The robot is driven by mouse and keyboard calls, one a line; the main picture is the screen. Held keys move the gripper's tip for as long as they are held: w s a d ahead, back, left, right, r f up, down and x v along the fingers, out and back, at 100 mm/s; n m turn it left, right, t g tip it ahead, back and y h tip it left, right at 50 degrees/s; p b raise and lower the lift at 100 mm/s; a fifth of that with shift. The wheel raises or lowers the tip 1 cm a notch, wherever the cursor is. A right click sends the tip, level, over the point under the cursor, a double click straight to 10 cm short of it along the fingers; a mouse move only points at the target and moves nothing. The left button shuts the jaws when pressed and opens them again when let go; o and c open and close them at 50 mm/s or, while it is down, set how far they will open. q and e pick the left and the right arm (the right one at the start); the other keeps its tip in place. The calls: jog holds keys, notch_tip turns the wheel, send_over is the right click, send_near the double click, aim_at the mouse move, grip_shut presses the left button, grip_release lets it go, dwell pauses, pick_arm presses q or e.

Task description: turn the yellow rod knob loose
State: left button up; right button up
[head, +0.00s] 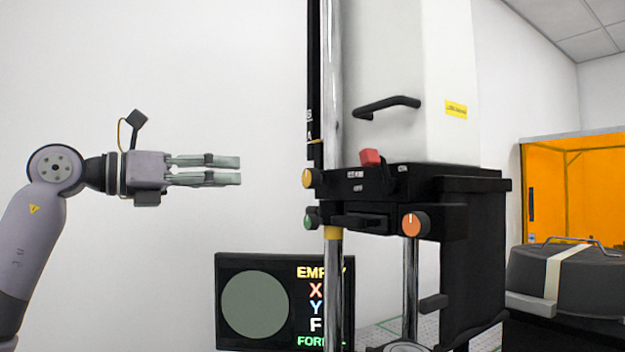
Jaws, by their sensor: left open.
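The yellow rod knob (307,178) sits on the left side of the black instrument carriage (440,190), beside the chrome rod (333,70). A green knob (309,221) is just below it, and an orange knob (414,224) is on the carriage front. My left gripper (241,171) is at the left, level with the yellow knob and pointing right toward it. Its fingers are slightly apart and empty, with a clear gap in the picture between the fingertips and the knob. My right gripper is out of view.
A white housing (430,80) with a black handle (388,104) rises above the carriage. A red part (371,157) is on its front. A monitor (284,260) with a grey disc and coloured text stands below, behind the rod. A dark case (575,275) and orange enclosure (570,190) are at right.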

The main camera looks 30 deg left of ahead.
aim_at(306, 178)
pick_arm(q)
jog(key=p+x, duration=0.4)
jog(key=x, duration=1.3)
jog(key=shift+d, duration=0.15)
jog(key=c, duration=1.2)
jog(key=shift+o, duration=0.2)
